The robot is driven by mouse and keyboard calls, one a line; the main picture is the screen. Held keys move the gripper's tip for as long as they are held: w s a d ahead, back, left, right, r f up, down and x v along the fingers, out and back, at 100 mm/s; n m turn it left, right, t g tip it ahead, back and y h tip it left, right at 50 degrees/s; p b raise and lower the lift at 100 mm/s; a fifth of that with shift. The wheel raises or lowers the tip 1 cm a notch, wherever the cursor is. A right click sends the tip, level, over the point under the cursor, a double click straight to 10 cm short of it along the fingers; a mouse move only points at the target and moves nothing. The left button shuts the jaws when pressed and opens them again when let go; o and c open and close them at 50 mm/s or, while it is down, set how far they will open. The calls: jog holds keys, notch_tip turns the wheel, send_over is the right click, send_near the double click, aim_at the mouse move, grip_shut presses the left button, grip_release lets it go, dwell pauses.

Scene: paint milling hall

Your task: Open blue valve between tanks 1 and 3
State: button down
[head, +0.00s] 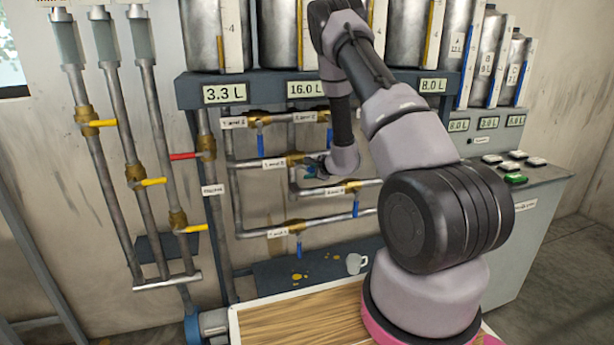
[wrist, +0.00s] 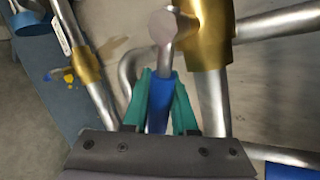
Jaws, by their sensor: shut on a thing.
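The blue valve by the label that seems to read "1 and 3" (head: 275,163) has a brass body (head: 294,160) on a horizontal pipe in the head view. My gripper (head: 311,173) is at this valve, just right of its brass body. In the wrist view the teal fingers of my gripper (wrist: 160,105) are shut around the blue handle (wrist: 160,100), one on each side. The handle's grey metal end (wrist: 163,27) sticks out beyond the fingers beside a brass fitting (wrist: 207,30). In the head view my gripper hides most of this handle.
Other blue-handled valves hang close by: upper left (head: 260,143), right (head: 355,208) and below (head: 299,248). A red-handled valve (head: 190,156) and several yellow ones stand left. A white mug (head: 356,263) sits on the lower shelf (head: 275,270). Metal tanks stand above.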

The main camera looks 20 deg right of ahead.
jog(key=shift+d+r+h, duration=0.15)
jog(key=shift+h, duration=0.15)
dwell(0.4)
jog(key=c, duration=0.7)
grip_release()
